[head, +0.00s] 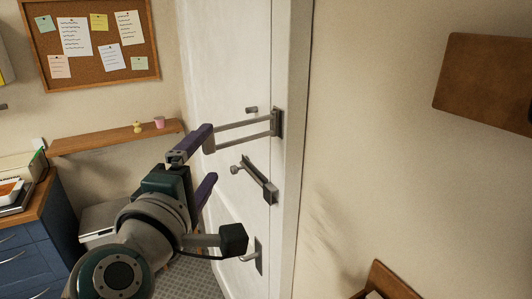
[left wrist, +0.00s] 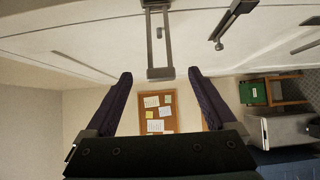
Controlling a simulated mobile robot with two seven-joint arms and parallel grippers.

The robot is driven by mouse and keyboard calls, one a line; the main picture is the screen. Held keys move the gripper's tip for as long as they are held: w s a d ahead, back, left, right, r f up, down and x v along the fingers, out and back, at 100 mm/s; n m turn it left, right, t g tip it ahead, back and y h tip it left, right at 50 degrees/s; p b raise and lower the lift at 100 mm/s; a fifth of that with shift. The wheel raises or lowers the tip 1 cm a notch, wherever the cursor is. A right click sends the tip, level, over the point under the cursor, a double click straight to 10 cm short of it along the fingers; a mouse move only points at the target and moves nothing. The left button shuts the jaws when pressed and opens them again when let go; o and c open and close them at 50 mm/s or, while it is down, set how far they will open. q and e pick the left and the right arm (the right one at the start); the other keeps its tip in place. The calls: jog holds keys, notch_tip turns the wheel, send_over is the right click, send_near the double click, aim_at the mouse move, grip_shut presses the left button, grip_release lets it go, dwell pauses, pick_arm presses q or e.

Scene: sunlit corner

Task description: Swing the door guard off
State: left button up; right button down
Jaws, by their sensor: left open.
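The door guard (head: 243,125) is a grey metal loop hinged at a plate by the right edge of the white door (head: 222,70). It stands out leftward across the door in the head view. In the left wrist view the loop (left wrist: 149,45) hangs from the top edge, its closed end midway between my fingers in the picture. My left gripper (head: 211,152) is open, with purple fingers close to the loop's free end; its upper finger partly covers that end in the head view. I cannot tell whether they touch. My right gripper is not in view.
A second fitting, a short bar with a round knob (head: 235,169), sits just below the guard. A lever handle (head: 257,256) is lower on the door. A wooden shelf (head: 110,137), cork board (head: 90,40) and blue cabinet (head: 40,240) are left. A brown wooden panel (head: 485,75) is right.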

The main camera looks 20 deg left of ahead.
pick_arm(q)
jog(key=s, duration=0.3)
jog(key=s+d, duration=0.1)
jog(key=s, duration=0.1)
jog(key=shift+p, duration=0.3)
